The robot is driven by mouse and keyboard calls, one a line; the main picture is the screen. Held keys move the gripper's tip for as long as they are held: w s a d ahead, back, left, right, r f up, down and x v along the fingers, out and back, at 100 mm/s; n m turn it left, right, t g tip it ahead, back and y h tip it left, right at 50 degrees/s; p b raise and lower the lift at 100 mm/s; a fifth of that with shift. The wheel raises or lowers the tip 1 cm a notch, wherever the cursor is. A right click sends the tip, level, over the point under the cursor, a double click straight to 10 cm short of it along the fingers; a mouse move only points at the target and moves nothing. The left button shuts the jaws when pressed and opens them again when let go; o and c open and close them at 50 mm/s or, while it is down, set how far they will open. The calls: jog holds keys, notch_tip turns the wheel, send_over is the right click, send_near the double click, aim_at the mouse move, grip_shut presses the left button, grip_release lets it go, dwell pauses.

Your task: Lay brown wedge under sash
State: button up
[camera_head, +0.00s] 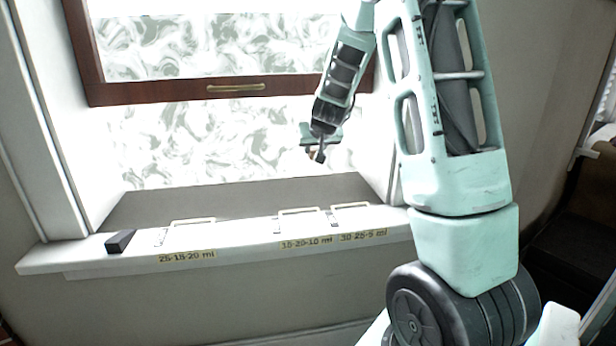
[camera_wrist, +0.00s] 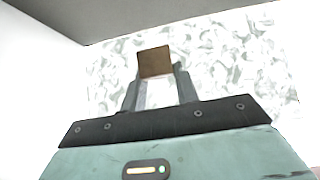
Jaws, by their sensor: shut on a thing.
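The brown wedge (camera_wrist: 154,62) is held at the fingertips of my gripper (camera_wrist: 157,84) in the wrist view, seen against the patterned glass. In the head view my gripper (camera_head: 316,153) is in the air above the right part of the sill, and only a small bit of the wedge shows there. The sash (camera_head: 160,95), with a dark brown wooden bottom rail and a brass handle (camera_head: 236,88), is raised. A wide gap lies between its bottom rail and the sill (camera_head: 235,247). My gripper is below the level of the rail, near its right end.
A dark block (camera_head: 120,241) lies at the sill's left end. Several pale handle-like frames stand along the sill, including a left one (camera_head: 192,222) and a middle one (camera_head: 299,211). Yellow number labels (camera_head: 186,257) are on the front edge. Window jambs bound both sides.

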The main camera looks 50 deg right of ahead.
jog(key=f+b, duration=0.2)
jog(key=f, duration=0.1)
jog(key=f+b, duration=0.1)
jog(key=f, duration=0.1)
jog(key=shift+w+d+f, duration=0.15)
jog(key=shift+w+d, duration=0.15)
jog(key=shift+w, duration=0.05)
notch_tip(320, 180, down, 5)
jog(key=shift+r+b, duration=0.1)
jog(key=shift+b, duration=0.95)
jog(key=o, duration=1)
